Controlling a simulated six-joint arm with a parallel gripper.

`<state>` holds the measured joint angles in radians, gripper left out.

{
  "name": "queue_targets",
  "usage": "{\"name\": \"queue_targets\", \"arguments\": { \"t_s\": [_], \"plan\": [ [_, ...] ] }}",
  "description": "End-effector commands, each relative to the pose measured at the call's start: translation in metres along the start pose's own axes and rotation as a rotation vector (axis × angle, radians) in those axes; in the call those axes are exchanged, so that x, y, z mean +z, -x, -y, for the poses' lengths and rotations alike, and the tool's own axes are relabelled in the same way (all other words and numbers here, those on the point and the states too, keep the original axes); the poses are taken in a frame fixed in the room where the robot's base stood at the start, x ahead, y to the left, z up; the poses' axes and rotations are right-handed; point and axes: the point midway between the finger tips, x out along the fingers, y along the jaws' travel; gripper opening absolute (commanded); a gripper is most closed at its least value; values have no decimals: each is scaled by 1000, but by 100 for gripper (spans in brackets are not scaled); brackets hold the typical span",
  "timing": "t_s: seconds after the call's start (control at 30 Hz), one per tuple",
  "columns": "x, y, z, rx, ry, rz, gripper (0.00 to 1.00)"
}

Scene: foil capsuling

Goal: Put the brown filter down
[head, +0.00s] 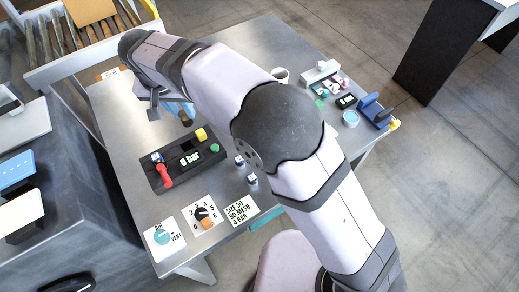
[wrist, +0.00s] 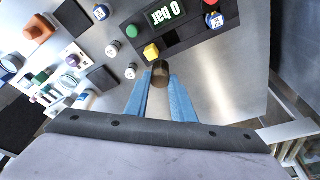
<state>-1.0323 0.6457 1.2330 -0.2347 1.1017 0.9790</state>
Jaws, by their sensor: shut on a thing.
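The brown filter (wrist: 160,72) is a short dark brown cylinder with a lighter, tan end face. It sits between the tips of my gripper's blue fingers (wrist: 160,88) in the wrist view. My gripper is shut on it. In the head view the brown filter (head: 186,118) shows small below the blue fingers, just behind the dark control panel (head: 150,176). It appears held above the bare metal table (head: 130,105); the exact height cannot be told. My arm hides part of the table's middle.
The panel carries a display, a yellow knob (head: 201,134), a green button and a red handle (head: 164,176). Two small vials (head: 252,179) stand right of it. Printed cards (head: 240,210) lie in front. A blue holder (head: 375,110) and small parts stand far right. The table's left back is clear.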

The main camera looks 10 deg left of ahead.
Motion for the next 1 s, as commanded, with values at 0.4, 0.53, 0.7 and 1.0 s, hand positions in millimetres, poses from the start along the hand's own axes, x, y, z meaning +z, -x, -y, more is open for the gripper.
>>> {"name": "queue_targets", "arguments": {
  "t_s": [0.4,0.53,0.7,1.0],
  "plan": [
    [-74,49,-77,45,-169,-3,0],
    [-80,57,-116,63,-228,-1,0],
    [-74,59,-162,81,-294,-1,0],
    [-32,40,-225,89,-321,1,0]
  ]
}}
